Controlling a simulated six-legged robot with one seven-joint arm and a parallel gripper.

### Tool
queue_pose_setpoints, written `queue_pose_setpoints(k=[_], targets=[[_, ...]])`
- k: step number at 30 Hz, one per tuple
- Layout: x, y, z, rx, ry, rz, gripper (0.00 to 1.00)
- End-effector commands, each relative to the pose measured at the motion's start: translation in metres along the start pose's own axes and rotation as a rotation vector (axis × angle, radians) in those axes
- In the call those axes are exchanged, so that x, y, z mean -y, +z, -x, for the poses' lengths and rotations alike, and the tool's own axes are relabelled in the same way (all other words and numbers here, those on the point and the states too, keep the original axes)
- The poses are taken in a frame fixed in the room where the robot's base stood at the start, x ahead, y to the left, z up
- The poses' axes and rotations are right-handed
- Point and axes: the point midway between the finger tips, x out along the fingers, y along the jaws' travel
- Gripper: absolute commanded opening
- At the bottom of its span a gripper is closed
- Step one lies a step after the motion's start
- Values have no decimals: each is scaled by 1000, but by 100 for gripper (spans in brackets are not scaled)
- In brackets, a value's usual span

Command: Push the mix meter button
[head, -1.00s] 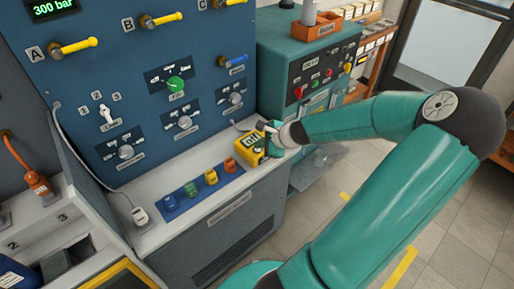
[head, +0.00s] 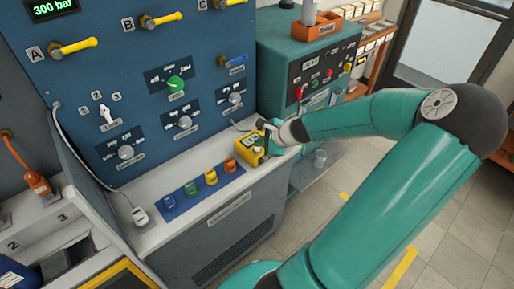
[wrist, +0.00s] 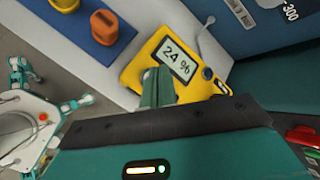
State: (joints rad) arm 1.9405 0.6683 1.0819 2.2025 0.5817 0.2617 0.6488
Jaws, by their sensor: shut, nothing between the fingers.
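The mix meter is a yellow box (head: 247,152) at the right end of the white bench ledge. My gripper (head: 266,138) is over the right side of the meter. In the wrist view my shut green fingertips (wrist: 158,80) overlap the meter's face just below the display. They hold nothing. I cannot tell whether they touch it. The part of the face under the fingertips is hidden, and I cannot make out the button clearly.
Blue, green, yellow and orange blocks (head: 210,177) sit on a blue mat left of the meter. The blue panel (head: 150,85) with knobs and yellow levers rises behind. A teal cabinet (head: 280,70) stands to the right. A grey cable runs from the meter.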

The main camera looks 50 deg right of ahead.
Motion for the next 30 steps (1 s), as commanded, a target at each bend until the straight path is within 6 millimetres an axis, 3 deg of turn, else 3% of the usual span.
queue_pose_setpoints(k=[18, 30], targets=[[28, 27, 38, -3, -1, 2, 0], [29, 29, 40, -1, -1, 0, 0]])
